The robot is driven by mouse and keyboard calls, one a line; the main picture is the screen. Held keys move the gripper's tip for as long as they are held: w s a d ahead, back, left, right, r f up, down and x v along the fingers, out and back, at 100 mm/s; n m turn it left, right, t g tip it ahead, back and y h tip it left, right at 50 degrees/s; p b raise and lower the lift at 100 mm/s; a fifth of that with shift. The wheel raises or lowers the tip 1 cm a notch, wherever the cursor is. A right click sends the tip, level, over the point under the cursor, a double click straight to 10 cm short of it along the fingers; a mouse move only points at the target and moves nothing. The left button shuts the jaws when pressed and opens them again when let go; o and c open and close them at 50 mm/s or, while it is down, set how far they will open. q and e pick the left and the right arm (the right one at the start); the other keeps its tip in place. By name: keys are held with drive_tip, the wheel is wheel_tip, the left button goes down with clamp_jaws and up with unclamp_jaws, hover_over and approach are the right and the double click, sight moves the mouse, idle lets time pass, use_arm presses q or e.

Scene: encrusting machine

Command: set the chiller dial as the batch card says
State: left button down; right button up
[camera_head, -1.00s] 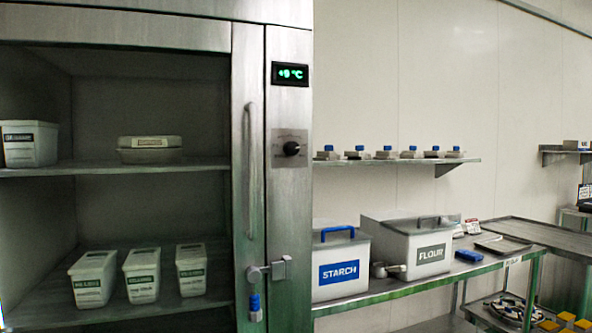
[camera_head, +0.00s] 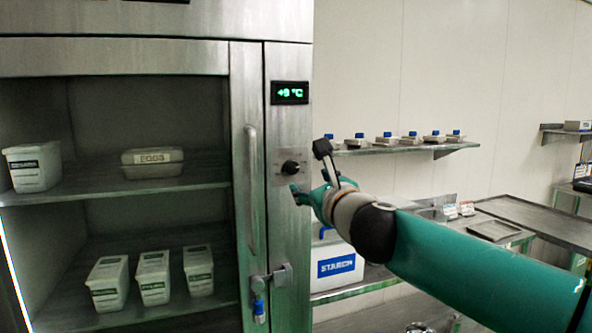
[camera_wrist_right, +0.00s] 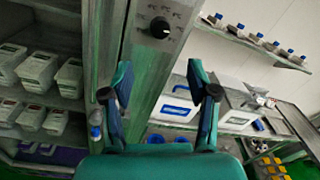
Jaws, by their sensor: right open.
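The chiller dial (camera_head: 290,168) is a black knob on a small grey plate on the chiller's right-hand front post. It also shows in the right wrist view (camera_wrist_right: 160,27), above and between the fingers, with small marks around it. The green display (camera_head: 290,93) above it reads +9 °C. My right gripper (camera_head: 311,170) is open and empty, close to the dial at its right. In the right wrist view the open fingers (camera_wrist_right: 158,92) stand wide apart, and the dial is beyond their tips. My left gripper is not in view. I see no batch card that I can read.
The chiller's vertical handle (camera_head: 251,190) is left of the dial, and a latch with a blue padlock (camera_head: 258,283) hangs below. White tubs (camera_head: 153,278) stand inside. A starch bin (camera_head: 338,266) and a wall shelf (camera_head: 405,149) are at the right.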

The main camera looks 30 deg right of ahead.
sight(294, 170)
drive_tip(key=p+x, duration=0.3)
drive_tip(key=x, duration=0.9)
drive_tip(key=shift+f, duration=0.1)
clamp_jaws()
